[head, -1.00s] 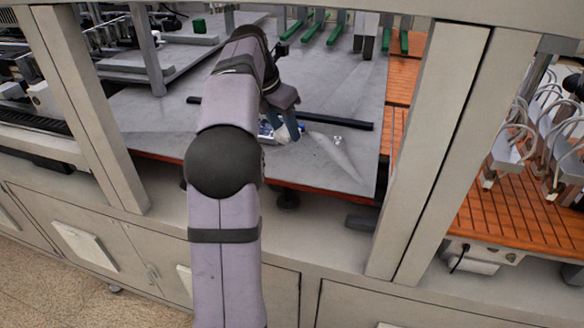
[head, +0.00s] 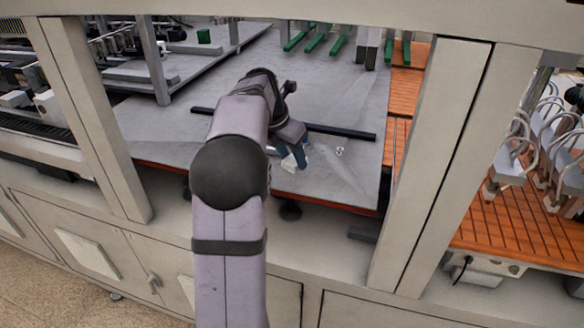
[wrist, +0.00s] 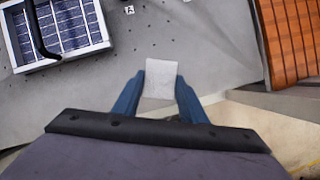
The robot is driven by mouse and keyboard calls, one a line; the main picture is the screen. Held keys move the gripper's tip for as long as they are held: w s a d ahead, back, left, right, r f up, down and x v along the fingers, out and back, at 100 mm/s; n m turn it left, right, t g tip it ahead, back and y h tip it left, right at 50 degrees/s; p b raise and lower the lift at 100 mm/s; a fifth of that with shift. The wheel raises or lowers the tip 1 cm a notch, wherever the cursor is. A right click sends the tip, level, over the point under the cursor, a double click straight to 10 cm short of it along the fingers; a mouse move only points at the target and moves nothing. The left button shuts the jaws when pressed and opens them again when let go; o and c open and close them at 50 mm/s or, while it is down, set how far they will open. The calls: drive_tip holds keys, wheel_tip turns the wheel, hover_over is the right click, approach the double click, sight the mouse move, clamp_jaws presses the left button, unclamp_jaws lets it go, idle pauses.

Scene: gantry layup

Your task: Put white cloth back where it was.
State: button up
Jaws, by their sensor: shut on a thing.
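The white cloth (wrist: 160,78) is a small pale square between the two blue fingers of my gripper (wrist: 158,100) in the wrist view. The gripper is shut on it. In the head view my gripper (head: 294,157) is near the front edge of the grey table, and a pale patch of the cloth (head: 288,164) shows at the fingers. I cannot tell whether the cloth touches the table.
A small solar panel (wrist: 65,28) with a dark strap-like part lies at the left in the wrist view. A black bar (head: 340,132) lies on the grey table (head: 345,95). Orange slatted surfaces (head: 397,140) lie to the right. Frame posts (head: 430,150) stand at both sides.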

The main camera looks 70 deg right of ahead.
sight(289, 163)
drive_tip(key=shift+f+p, duration=0.45)
drive_tip(key=shift+f, duration=1.5)
drive_tip(key=shift+f, duration=0.15)
drive_tip(key=o, duration=1.1)
